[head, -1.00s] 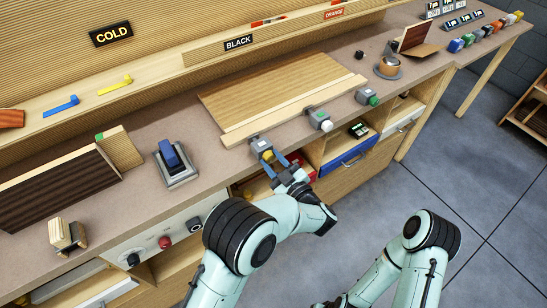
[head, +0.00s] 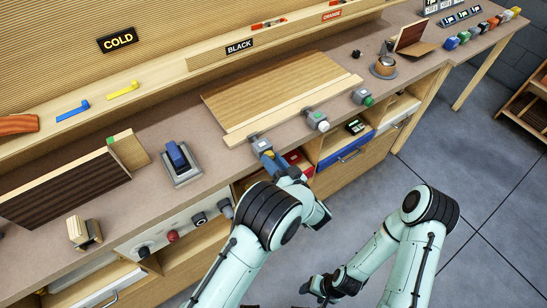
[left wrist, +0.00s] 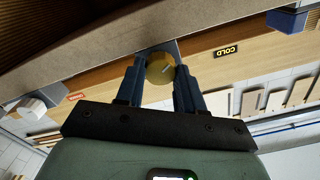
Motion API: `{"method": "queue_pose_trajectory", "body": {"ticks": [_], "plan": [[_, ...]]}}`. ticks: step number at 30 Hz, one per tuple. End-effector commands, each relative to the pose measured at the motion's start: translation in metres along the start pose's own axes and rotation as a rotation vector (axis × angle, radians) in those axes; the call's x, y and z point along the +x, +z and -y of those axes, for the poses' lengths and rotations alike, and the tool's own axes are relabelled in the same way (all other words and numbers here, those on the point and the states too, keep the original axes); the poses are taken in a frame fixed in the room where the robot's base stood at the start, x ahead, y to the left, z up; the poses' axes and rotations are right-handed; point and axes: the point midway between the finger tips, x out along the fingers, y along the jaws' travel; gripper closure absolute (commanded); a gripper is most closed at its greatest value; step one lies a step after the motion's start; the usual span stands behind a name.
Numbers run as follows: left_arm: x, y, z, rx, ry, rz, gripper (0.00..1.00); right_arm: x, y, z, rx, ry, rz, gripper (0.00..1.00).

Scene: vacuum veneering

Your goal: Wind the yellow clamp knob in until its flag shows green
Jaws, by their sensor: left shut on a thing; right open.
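The yellow clamp knob (left wrist: 160,68) sits between the two blue fingers of my left gripper (left wrist: 160,80) in the left wrist view. In the head view its grey clamp (head: 260,144) is at the front edge of the bench, at the left end of the pale bar. My left gripper (head: 270,158) is shut on the knob there, and the fingers mostly hide it. I cannot make out the clamp's flag or its colour. My right gripper (head: 322,288) is open and empty, low over the floor, away from the bench.
Two more clamps, one with a white knob (head: 322,125) and one with a green knob (head: 367,100), stand along the bar (head: 290,110) over a wooden panel (head: 265,92). A blue-levered switch (head: 178,160) stands left. Open shelves and a blue drawer (head: 346,150) lie below the bench.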

Motion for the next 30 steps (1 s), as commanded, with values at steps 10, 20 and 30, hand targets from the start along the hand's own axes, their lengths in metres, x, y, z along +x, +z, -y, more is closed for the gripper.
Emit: {"method": "queue_pose_trajectory", "body": {"ticks": [10,20,30], "plan": [[0.000,-0.001,-0.001,0.171,0.001,-0.001,0.93,-0.015,-0.009,0.008,-0.004,-0.004,-0.012,0.37],[0.000,-0.001,-0.001,0.215,0.001,-0.001,0.93,-0.017,-0.011,0.010,-0.005,-0.005,-0.015,0.37],[0.000,0.000,-0.001,0.215,0.001,-0.001,0.53,-0.017,-0.011,0.010,-0.005,-0.005,-0.014,0.37]]}}
